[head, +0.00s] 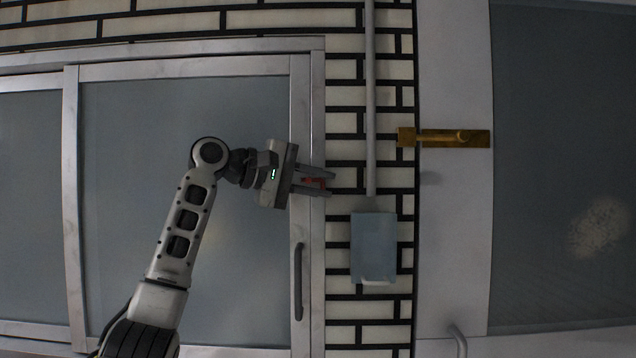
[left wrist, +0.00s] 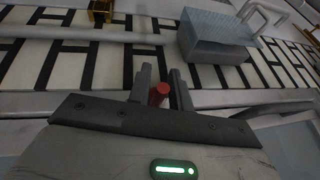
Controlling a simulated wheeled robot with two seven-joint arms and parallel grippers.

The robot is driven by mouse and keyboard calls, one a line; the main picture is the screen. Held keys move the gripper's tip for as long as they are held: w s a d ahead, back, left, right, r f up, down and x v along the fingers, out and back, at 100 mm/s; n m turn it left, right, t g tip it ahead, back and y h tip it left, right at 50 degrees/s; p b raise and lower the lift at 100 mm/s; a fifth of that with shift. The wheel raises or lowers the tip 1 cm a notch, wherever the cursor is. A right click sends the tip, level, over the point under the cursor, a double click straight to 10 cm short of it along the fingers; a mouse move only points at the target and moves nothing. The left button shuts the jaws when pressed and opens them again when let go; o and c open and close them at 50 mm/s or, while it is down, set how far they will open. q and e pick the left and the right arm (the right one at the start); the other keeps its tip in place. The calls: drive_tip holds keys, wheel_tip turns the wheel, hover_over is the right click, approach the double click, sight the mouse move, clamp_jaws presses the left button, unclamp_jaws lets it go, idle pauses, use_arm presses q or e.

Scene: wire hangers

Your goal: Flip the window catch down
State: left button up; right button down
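A small red part (head: 314,183), which looks like the window catch, shows at the right edge of the grey metal window frame (head: 309,230) in the head view. My left gripper (head: 328,183) reaches it from the left, its fingers pointing right and standing apart on either side of it. In the left wrist view the red part (left wrist: 159,94) stands between the two fingertips (left wrist: 161,76), close to both. I cannot tell whether either finger touches it. The catch's base and lower part are hidden by the fingers and palm. My right gripper is not in view.
A dark curved handle (head: 298,282) is on the window frame below the gripper. A grey-blue box (head: 374,248) and a vertical pipe (head: 370,100) are on the brick wall to the right. A brass bolt (head: 455,138) sits on the door frame further right.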

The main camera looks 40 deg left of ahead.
use_arm(q)
drive_tip(key=shift+o, duration=0.6)
drive_tip(key=shift+s, duration=0.1)
drive_tip(key=shift+s+a, duration=0.15)
drive_tip(key=shift+s, duration=0.05)
drive_tip(key=b+v, duration=0.2)
drive_tip(key=v, duration=1.3)
drive_tip(key=shift+s, duration=0.2)
drive_tip(key=shift+r, duration=0.1)
